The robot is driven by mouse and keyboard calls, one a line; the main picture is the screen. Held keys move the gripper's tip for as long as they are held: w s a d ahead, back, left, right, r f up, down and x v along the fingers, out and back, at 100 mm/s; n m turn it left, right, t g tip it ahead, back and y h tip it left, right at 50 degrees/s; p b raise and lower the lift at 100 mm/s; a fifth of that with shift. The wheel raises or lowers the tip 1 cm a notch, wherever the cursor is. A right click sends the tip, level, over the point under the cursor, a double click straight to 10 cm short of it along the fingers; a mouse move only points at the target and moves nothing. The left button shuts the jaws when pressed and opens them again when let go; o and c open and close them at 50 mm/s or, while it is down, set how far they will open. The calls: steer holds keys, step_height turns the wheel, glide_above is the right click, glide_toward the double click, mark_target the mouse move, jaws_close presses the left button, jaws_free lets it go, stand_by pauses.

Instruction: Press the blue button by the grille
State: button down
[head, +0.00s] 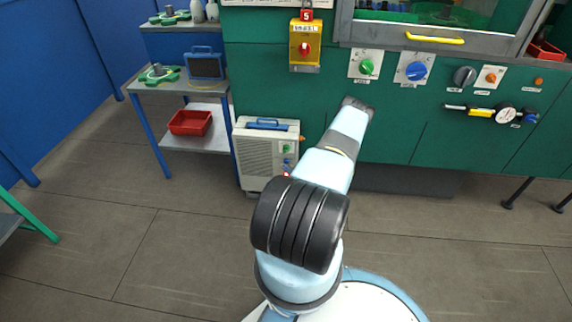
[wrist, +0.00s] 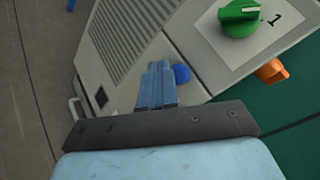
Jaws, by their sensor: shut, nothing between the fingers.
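The blue button (wrist: 181,73) is a small round dome on the front of the pale grey unit (wrist: 185,50), beside the slatted grille (wrist: 134,32). My gripper (wrist: 160,66) has its fingers together, with the tips just left of the button in the wrist view and overlapping its edge. I cannot tell whether they touch it. In the head view the grey unit (head: 252,129) stands on the floor, with the grille (head: 259,160) on its front and the blue button (head: 286,161) small at its right. My gripper is hidden behind my arm there.
A green knob (wrist: 238,18) on a white plate marked 1 and an orange knob (wrist: 272,71) sit close to the button. A green wall panel (head: 395,125) with more knobs is at right. A side table (head: 150,88) stands at left. Floor is clear in front.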

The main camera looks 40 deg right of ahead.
steer(key=shift+w+d, duration=0.1)
steer(key=shift+d, duration=0.05)
steer(key=shift+w+d+r, duration=0.1)
steer(key=shift+w+d, duration=0.05)
steer(key=shift+d, duration=0.05)
steer(key=shift+w+d, duration=0.3)
steer(key=shift+d, duration=0.05)
stand_by(1.2)
steer(key=shift+a, duration=0.1)
steer(key=shift+s+a, duration=0.55)
steer(key=shift+a, duration=0.05)
steer(key=s+a, duration=0.3)
steer(key=shift+s+a, duration=0.15)
steer(key=shift+a, duration=0.25)
stand_by(0.4)
steer(key=shift+r, duration=0.1)
stand_by(0.6)
